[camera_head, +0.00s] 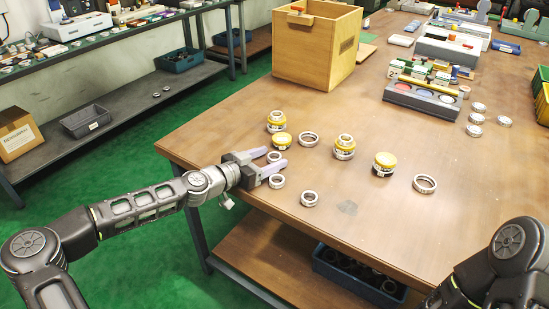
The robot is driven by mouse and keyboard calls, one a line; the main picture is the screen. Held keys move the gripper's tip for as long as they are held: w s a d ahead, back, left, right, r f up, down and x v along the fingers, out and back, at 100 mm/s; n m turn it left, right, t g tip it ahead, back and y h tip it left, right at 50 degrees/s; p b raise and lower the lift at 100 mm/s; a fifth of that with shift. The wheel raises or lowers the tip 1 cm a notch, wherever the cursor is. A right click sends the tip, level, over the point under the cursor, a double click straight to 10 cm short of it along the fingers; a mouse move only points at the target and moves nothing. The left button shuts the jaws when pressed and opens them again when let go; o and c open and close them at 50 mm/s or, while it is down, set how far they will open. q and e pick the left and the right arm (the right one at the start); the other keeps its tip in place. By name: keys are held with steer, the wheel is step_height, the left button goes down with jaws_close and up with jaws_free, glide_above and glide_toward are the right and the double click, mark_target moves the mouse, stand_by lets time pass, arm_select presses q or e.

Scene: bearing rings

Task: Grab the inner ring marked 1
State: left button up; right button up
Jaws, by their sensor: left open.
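Several metal rings lie on the wooden table (430,228). One ring (274,157) is at the jaws of my left gripper (277,157), which is open with its purple fingers pointing right near the table's left edge. It seems to lie between the fingertips; contact cannot be told. Another ring (277,182) lies just in front of the nearer finger. Further rings are a front one (309,198), a back one (308,139) and a larger one (424,184) on the right. No number marks are legible. My right arm shows at the lower right, but its gripper is out of view.
Yellow-and-black pieces stand near the rings: one (279,141) close behind the gripper, another (384,164) to the right, and stacks with rings on top (344,146). A wooden box (316,45) and a grey tray (421,98) stand behind. The front right tabletop is clear.

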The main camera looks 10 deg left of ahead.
arm_select(q)
steer(key=shift+c, duration=0.2)
jaws_close()
stand_by(0.4)
steer(key=shift+r, duration=0.15)
step_height(320, 180, up, 10)
stand_by(0.4)
steer(key=shift+w+a, duration=0.1)
stand_by(0.5)
